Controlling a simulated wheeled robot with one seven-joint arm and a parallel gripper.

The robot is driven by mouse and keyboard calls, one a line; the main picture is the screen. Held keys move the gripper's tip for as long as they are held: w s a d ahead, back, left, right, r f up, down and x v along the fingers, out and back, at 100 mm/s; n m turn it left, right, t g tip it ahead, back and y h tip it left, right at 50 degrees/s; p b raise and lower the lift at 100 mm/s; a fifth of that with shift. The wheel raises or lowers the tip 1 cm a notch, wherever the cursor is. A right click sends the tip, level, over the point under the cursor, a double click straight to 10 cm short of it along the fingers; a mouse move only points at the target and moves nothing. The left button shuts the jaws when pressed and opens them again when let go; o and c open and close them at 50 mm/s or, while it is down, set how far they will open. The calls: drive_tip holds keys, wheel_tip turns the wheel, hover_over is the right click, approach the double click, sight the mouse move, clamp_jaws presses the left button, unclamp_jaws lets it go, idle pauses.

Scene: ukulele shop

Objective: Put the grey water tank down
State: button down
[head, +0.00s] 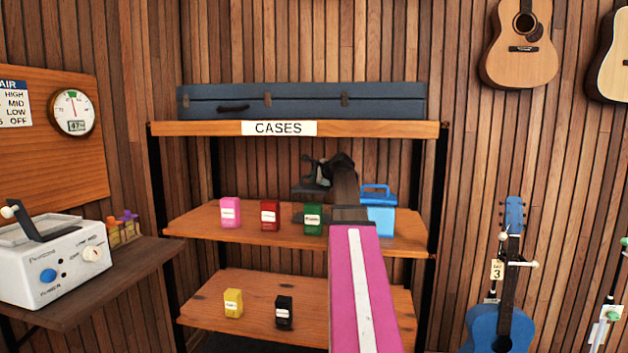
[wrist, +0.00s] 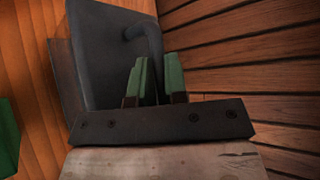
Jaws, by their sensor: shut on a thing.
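My gripper (wrist: 156,70) is shut on the curved handle of the dark grey water tank (wrist: 100,55), with a green finger on either side of it. In the head view, the grey tank (head: 310,193) is at the middle board of the shelf rack, behind the green box and partly hidden by that box and my arm. The wrist view shows the tank close to the orange board (wrist: 30,70). I cannot tell whether its base touches the board.
A blue tank (head: 381,218) stands right of my arm. Pink (head: 230,212), red (head: 270,215) and green (head: 312,219) boxes line the middle board's front. Yellow (head: 233,303) and black (head: 284,312) boxes stand below. A long blue case (head: 300,102) lies on the top board.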

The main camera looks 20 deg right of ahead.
drive_tip(key=shift+f, duration=0.2)
drive_tip(key=c, duration=1.1)
unclamp_jaws()
drive_tip(key=shift+f, duration=0.1)
drive_tip(key=shift+c, duration=0.2)
drive_tip(key=shift+s, duration=0.1)
drive_tip(key=v, duration=1.2)
